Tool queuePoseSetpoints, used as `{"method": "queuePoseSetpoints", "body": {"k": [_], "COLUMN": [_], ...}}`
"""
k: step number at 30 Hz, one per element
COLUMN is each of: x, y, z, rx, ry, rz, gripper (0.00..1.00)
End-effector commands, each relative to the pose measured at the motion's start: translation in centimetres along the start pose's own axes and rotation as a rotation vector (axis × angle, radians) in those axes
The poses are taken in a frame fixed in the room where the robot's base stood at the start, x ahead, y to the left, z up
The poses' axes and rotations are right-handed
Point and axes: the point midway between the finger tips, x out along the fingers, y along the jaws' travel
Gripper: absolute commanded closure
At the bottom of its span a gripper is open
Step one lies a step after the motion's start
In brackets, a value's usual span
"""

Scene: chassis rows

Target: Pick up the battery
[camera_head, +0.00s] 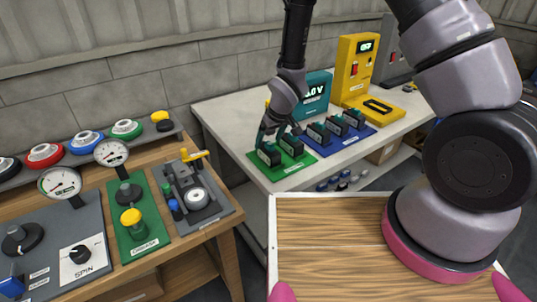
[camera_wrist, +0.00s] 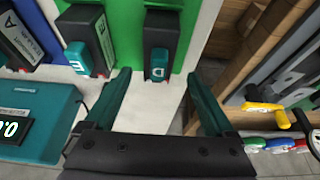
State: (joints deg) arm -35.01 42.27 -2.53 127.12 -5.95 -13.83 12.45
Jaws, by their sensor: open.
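Two black battery-like blocks with teal lettered ends sit on a green mat (camera_head: 286,170). In the wrist view, the block with a "D"-like mark (camera_wrist: 158,35) lies just ahead of my fingertips, roughly between their lines. The other block (camera_wrist: 100,35) lies left of it, beyond the left fingertip. My gripper (camera_wrist: 160,76) is open with nothing between its teal fingers. In the head view, my gripper (camera_head: 279,132) hangs at the green mat, close to the blocks and partly covering them. Whether a finger touches a block cannot be told.
A blue mat (camera_head: 352,140) with several similar blocks adjoins the green one. A teal meter (camera_head: 315,95) and a yellow device (camera_head: 357,65) stand behind on the white table (camera_head: 225,112). A wooden bench (camera_head: 225,222) with gauges and knobs stands at left.

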Motion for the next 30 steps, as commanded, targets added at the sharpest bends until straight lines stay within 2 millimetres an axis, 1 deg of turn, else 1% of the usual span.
{"method": "queuePoseSetpoints", "body": {"k": [5,9,12,15,21,22,23,24,26,27,28,29,30], "x": [1.6,3.8,5.0,5.5,5.5,5.5,5.5,5.5,5.5,5.5,5.5,5.5,5.5], "y": [0.1,0.3,0.3,0.3,0.3,0.3,0.3,0.3,0.3,0.3,0.3,0.3,0.3], "z": [0.1,0.3,0.2,0.2,0.2,0.2,0.2,0.2,0.2,0.2,0.2,0.2,0.1], "rx": [0.0,0.0,0.0,0.001,0.001,0.001,0.001,0.001,0.001,0.001,0.001,0.001,0.001], "ry": [0.0,-0.001,0.0,0.0,0.001,0.001,0.001,0.001,0.001,0.001,0.001,0.001,0.001], "rz": [0.001,0.001,0.0,0.001,0.0,0.001,0.0,0.0,0.001,0.001,0.001,0.001,0.0], "gripper": [0.11,0.11,0.11,0.11,0.11,0.15,0.27,0.42,0.65,0.8,0.92,1.0,1.0]}}
